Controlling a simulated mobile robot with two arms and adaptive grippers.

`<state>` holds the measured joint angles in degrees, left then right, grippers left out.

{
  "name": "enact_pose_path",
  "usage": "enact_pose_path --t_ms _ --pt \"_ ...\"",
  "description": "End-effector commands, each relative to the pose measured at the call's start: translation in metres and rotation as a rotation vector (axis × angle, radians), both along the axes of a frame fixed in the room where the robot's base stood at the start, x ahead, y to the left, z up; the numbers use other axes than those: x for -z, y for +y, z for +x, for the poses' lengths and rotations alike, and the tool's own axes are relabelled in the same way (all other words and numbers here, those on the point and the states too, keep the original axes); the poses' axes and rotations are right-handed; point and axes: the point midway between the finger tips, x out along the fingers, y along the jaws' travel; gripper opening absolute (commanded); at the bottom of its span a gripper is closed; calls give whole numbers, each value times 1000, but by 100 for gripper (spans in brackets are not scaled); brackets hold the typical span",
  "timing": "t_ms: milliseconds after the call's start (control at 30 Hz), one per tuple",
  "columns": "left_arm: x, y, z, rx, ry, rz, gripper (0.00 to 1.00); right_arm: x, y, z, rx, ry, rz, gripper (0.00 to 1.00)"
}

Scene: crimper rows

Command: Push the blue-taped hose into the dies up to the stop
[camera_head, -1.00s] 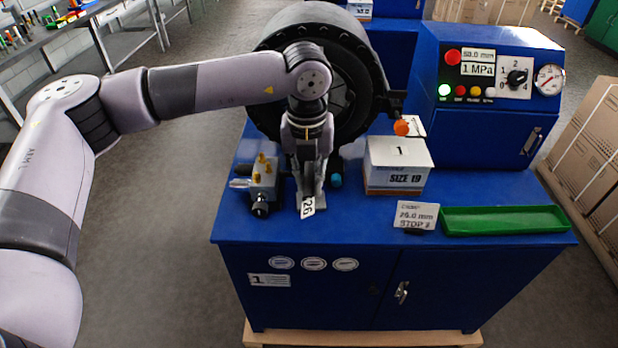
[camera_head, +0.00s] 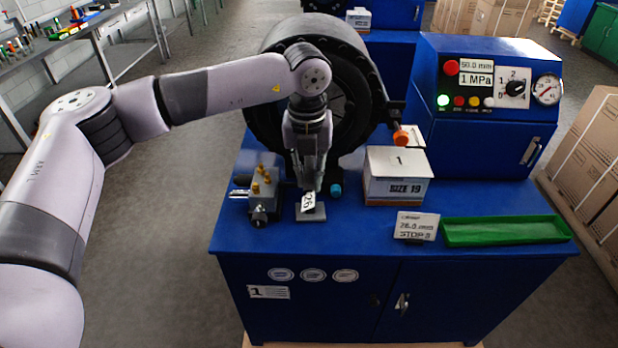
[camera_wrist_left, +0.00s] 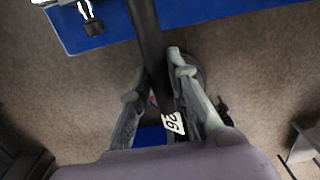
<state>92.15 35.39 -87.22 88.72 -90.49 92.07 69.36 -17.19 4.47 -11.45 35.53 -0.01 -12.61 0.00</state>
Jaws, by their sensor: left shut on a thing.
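My left gripper (camera_head: 309,190) hangs in front of the crimper's round black head (camera_head: 350,85) and points down. In the left wrist view its two fingers (camera_wrist_left: 160,85) are closed around a black hose (camera_wrist_left: 147,30). A white tag marked 26 (camera_head: 308,201) hangs at the hose, and it also shows in the left wrist view (camera_wrist_left: 174,122). The dies and the stop are hidden behind my arm and gripper, so I cannot tell how far the hose reaches in. My right gripper is out of view.
The blue bench (camera_head: 300,235) carries a brass-fitted valve block (camera_head: 264,196) left of the gripper and a SIZE 19 box (camera_head: 397,178) right of it. A card (camera_head: 416,226), a green tray (camera_head: 505,230) and a control cabinet (camera_head: 480,135) stand further right.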

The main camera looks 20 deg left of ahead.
Motion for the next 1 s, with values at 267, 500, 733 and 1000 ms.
enact_pose_path --t_ms 267,500,733,1000 --pt "-1 4 11 -3 -2 0 0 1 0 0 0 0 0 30" --pt "-1 6 21 -3 -3 1 0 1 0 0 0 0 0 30" --pt "-1 9 29 -3 -3 1 0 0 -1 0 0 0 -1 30" --pt "-2 12 39 -3 -3 2 0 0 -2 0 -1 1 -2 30"
